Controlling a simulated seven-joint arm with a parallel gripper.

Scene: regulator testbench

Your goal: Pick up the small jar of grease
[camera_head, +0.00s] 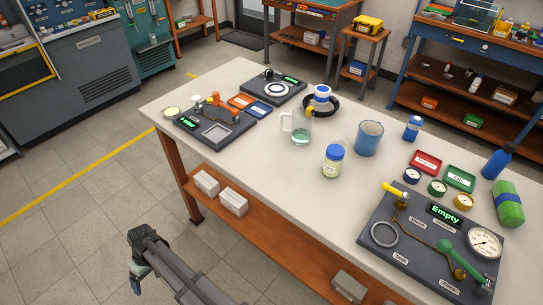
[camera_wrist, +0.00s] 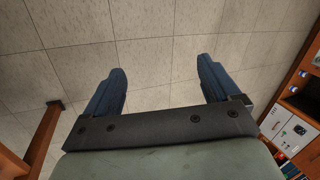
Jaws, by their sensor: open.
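A small jar with a blue lid and pale yellow body (camera_head: 333,160) stands upright near the middle of the bench (camera_head: 290,210). It looks like the grease jar, but I cannot read its label. My gripper (camera_wrist: 160,82) is open and empty in the wrist view, its two blue fingers wide apart over the tiled floor. In the head view the end of my arm (camera_head: 143,245) is at the lower left, off the bench's near side and well away from the jar. The jar is not in the wrist view.
Near the jar stand a glass jug (camera_head: 300,130) with green liquid, a blue cup (camera_head: 368,138) and a white, blue-capped bottle (camera_head: 322,94) by a black ring. A dark panel reading "Empty" (camera_head: 410,260) lies at right. The bench front before the jar is clear.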

